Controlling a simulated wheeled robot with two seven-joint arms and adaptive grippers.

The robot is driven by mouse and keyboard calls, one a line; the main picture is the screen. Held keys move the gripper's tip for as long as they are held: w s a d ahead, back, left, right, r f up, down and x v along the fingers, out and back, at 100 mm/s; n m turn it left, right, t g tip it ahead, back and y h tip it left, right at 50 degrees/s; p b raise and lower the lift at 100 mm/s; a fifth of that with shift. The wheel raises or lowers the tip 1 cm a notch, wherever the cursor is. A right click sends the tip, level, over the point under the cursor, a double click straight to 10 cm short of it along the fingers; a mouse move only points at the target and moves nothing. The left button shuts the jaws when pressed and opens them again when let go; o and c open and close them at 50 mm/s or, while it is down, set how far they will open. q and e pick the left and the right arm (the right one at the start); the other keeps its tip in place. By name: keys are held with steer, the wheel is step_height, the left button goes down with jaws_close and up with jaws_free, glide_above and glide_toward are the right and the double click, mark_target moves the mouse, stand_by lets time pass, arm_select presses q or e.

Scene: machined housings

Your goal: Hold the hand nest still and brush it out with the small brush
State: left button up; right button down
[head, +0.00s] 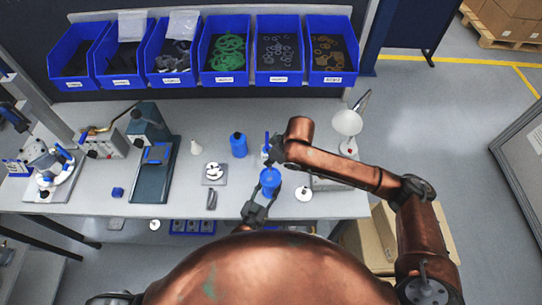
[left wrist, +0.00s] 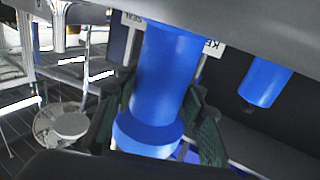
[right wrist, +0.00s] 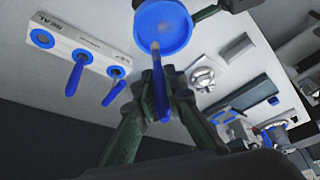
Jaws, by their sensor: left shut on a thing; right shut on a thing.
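The hand nest (head: 270,178) is a blue cylinder near the front of the bench. My left gripper (head: 261,197) is shut on it; in the left wrist view a finger stands on each side of the nest (left wrist: 165,75). My right gripper (head: 270,153) is shut on the small brush (right wrist: 160,95), whose blue handle shows between the fingertips. The brush overlaps the nest's rim in that view; I cannot tell whether it touches. Its bristles are not clearly visible.
A white SEAL holder (right wrist: 72,50) with blue-handled tools lies close by. Blue bins (head: 226,78) line the back. A white lamp (head: 347,122) stands right.

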steer(key=shift+f, duration=0.5)
steer(key=shift+s+f, duration=0.5)
steer(key=shift+s, duration=1.6)
steer(key=shift+w, duration=2)
steer(key=shift+w+r, duration=0.15)
steer(key=shift+r, duration=3.9)
arm_select(q)
steer(key=o, duration=1.4)
steer(key=shift+c, duration=0.2)
